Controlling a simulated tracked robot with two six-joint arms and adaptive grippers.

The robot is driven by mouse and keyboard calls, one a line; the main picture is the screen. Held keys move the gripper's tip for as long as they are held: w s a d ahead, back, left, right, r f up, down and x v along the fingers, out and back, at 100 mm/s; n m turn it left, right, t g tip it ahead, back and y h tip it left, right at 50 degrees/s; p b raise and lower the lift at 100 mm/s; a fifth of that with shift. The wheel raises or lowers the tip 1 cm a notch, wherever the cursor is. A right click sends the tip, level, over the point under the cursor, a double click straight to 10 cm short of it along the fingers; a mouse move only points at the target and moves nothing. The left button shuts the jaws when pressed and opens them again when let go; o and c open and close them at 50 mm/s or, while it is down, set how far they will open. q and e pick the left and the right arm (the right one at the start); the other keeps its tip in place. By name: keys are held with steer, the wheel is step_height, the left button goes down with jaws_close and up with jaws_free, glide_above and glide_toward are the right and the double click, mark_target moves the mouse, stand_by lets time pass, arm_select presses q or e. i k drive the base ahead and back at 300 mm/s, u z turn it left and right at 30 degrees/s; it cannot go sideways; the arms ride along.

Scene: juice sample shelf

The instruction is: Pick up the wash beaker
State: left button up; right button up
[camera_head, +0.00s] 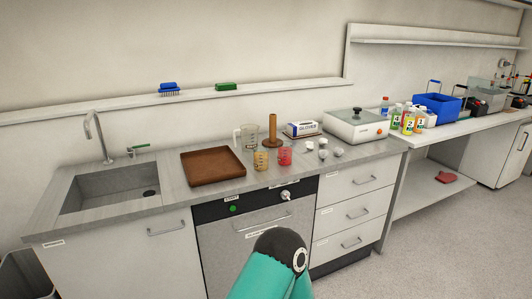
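Several glass vessels stand on the grey worktop right of a brown tray. A larger clear jug-like beaker (247,136) stands at the back. A smaller beaker with yellowish contents (261,161) stands in front of it, and a beaker with red contents (285,154) stands to its right. I cannot tell from labels which one is the wash beaker. A teal and black link of my own arm shows at the bottom centre, below the worktop's front edge. Neither of my grippers is in view.
The brown tray (213,165) lies between the sink (112,187) and the beakers. A brown upright holder (273,131), small white cups (322,144), a glove box (301,129) and a white device (356,126) stand to the right. Bottles and a blue crate (437,107) stand farther right.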

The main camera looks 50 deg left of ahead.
mark_target(260, 153)
steer(key=u, duration=0.45)
steer(key=i, duration=1.45)
steer(key=u, duration=0.8)
steer(key=i, duration=0.3)
steer(key=u, duration=0.05)
steer(key=k, duration=0.8)
steer(key=u, duration=0.2)
steer(key=i, duration=0.85)
steer(key=z, duration=0.1)
